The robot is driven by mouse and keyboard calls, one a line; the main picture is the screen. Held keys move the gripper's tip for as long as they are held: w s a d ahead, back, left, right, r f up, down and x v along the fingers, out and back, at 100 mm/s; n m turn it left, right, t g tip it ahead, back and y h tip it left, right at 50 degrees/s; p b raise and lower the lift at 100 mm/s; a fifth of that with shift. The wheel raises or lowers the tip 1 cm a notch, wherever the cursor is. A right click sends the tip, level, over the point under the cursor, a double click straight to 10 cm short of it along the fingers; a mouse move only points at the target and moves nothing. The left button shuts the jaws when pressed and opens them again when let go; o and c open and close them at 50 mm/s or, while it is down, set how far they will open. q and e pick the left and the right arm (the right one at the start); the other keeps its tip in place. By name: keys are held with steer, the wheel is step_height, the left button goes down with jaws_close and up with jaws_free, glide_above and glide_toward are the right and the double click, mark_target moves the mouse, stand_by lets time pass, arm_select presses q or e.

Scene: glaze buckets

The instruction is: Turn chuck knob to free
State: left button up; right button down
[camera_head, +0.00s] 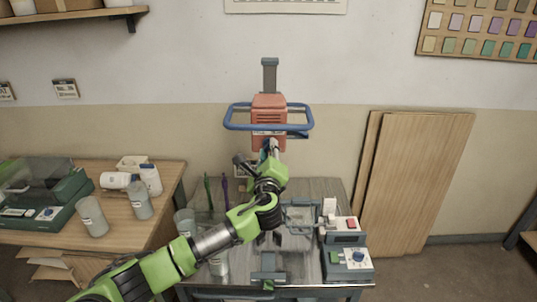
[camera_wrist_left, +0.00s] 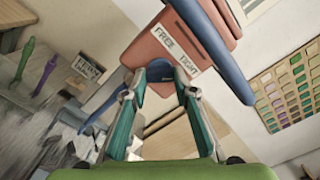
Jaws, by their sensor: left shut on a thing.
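The mixer head, a red housing (camera_head: 268,118) with a blue guard bar (camera_head: 240,126), stands on a grey column at the back of the bench. In the left wrist view the red housing (camera_wrist_left: 150,52) carries a white label (camera_wrist_left: 172,48) reading FREE and TIGHT. The dark blue chuck knob (camera_wrist_left: 159,73) sits just below the label. My left gripper (camera_wrist_left: 166,76) has its two fingers on either side of the knob, shut on it. In the head view my arm reaches up to the housing's underside, and the fingertips and knob are hard to make out. The right gripper is not seen.
Cups and brushes (camera_head: 224,190) stand left of my arm. A side table (camera_head: 120,215) holds bottles. Boards (camera_head: 415,180) lean on the wall.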

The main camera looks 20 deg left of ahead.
arm_select(q)
steer(key=n+b, duration=0.7)
steer(key=n, duration=0.1)
steer(key=shift+f, duration=0.3)
steer(key=n+b, duration=0.3)
steer(key=n, duration=0.1)
steer(key=shift+n, duration=0.3)
steer(key=n+b, duration=0.2)
steer(key=n, duration=0.2)
steer(key=shift+r, duration=0.15)
steer(key=shift+b, duration=0.35)
steer(key=o, duration=1.1)
steer(key=shift+r, duration=0.1)
steer(key=shift+s, duration=0.1)
